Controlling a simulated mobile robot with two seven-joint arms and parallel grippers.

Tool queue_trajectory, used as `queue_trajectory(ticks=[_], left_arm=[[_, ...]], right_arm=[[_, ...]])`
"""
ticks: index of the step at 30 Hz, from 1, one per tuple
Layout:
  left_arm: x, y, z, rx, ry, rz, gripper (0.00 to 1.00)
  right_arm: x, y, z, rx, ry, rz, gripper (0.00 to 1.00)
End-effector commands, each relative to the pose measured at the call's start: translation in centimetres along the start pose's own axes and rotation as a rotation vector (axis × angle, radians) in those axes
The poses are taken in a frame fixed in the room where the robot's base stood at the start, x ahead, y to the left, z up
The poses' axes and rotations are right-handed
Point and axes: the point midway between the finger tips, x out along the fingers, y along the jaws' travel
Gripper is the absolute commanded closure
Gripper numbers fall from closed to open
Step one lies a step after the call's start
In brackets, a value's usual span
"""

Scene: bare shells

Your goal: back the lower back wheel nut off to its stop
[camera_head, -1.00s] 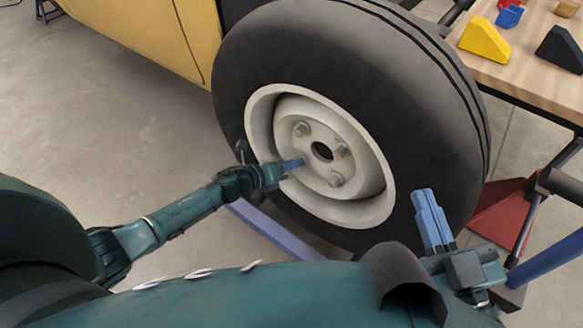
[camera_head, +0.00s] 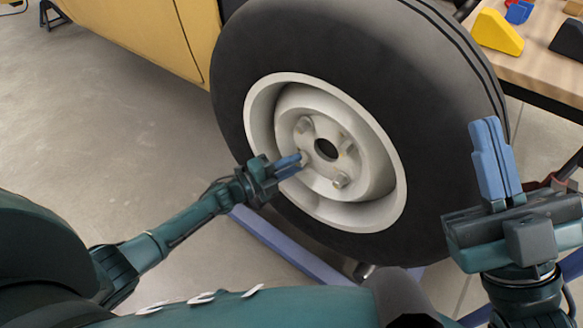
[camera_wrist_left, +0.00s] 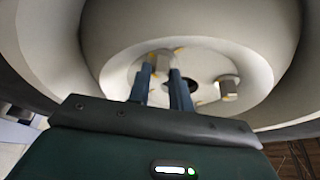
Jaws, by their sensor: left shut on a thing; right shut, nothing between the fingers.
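The wheel (camera_head: 400,110) has a black tyre and a cream rim with a dark hub hole (camera_head: 326,149). My left gripper (camera_head: 300,160) is shut on the wheel nut at the left of the hub, the lower back wheel nut (camera_wrist_left: 162,61); its fingers mostly hide it in the head view. In the left wrist view the two blue fingers (camera_wrist_left: 162,88) reach to either side of it. Other nuts show at the upper left (camera_head: 304,124) and bottom (camera_head: 340,182) of the hub. My right gripper (camera_head: 484,125) is shut and empty, its blue fingers pointing up before the tyre's right side.
A yellow body panel (camera_head: 150,35) stands behind the wheel at left. A wooden table (camera_head: 545,72) at upper right holds a yellow wedge (camera_head: 496,32), a black block (camera_head: 568,38) and a blue piece (camera_head: 518,12). A blue beam (camera_head: 285,250) lies below the wheel.

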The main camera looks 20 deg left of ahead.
Motion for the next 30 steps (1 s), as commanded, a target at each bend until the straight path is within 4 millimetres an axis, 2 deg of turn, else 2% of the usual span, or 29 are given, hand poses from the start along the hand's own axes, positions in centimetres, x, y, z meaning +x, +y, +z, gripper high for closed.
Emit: queue_trajectory(ticks=[6, 15, 30], left_arm=[[0.03, 0.31, -0.09, -0.176, 0.000, -0.072, 1.00], [0.04, 0.40, -0.13, -0.344, 0.000, -0.142, 1.00], [0.05, 0.46, -0.16, -0.427, 0.000, -0.175, 1.00]], right_arm=[[0.13, 0.11, -0.38, -0.018, 0.029, -0.003, 1.00], [0.14, 0.14, -0.44, -0.020, 0.032, -0.002, 1.00], [0.15, 0.14, -0.45, -0.020, 0.032, -0.002, 1.00]])
